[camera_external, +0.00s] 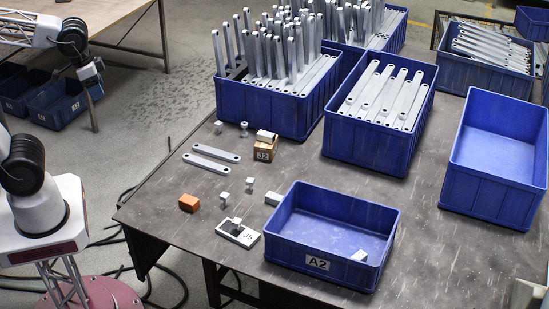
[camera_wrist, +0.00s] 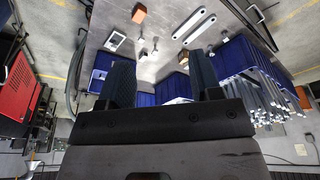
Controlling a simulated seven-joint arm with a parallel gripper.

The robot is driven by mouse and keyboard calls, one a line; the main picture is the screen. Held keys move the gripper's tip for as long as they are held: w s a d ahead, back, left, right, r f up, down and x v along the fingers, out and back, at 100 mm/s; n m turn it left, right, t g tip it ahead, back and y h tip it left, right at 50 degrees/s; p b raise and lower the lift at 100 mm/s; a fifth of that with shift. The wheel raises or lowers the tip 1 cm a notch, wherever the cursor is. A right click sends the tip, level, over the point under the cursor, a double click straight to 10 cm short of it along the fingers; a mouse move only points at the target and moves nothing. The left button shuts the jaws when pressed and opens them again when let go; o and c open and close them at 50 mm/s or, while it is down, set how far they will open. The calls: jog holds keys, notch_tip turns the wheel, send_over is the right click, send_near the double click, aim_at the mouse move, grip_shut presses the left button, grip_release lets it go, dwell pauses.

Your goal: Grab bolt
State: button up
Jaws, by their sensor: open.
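Several small pale bolts stand apart on the grey table: one near the orange block (camera_external: 224,199), one further right (camera_external: 250,184), and two towards the back, a left one (camera_external: 218,126) and a right one (camera_external: 244,128). In the wrist view small bolts show beyond the fingers, one of them a bolt near the middle (camera_wrist: 155,42). My gripper (camera_wrist: 163,76) is open, with nothing seen between its fingers. In the external view its end is at upper left, well away from the bolts.
An orange block (camera_external: 189,203), a pale JS block (camera_external: 238,233), two flat brackets (camera_external: 211,157) and a small brown box (camera_external: 265,150) lie on the table. A blue A2 bin (camera_external: 300,247) holds a small pale piece. Tall bins of brackets (camera_external: 377,140) stand behind.

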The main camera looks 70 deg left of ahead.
jog(key=w+a+f+m+y, duration=0.3)
jog(key=w+a+f+m, duration=0.15)
jog(key=w, duration=0.55)
jog(key=w+a+f+m+y, duration=0.4)
jog(key=w+a, duration=0.2)
jog(key=w, duration=0.4)
jog(key=w+a+f+m+y, duration=0.3)
jog(key=w+a+f+m, duration=0.2)
jog(key=w, duration=0.4)
jog(key=w+a+f+m+t+y, duration=0.1)
jog(key=w+f+m+t, duration=0.4)
jog(key=w+f, duration=0.4)
jog(key=m+t+h, duration=0.2)
jog(key=m, duration=0.7)
send_near(246, 130)
jog(key=x, duration=0.3)
jog(key=shift+s+f, duration=0.1)
jog(key=shift+x, duration=1.25)
jog(key=shift+a, duration=0.15)
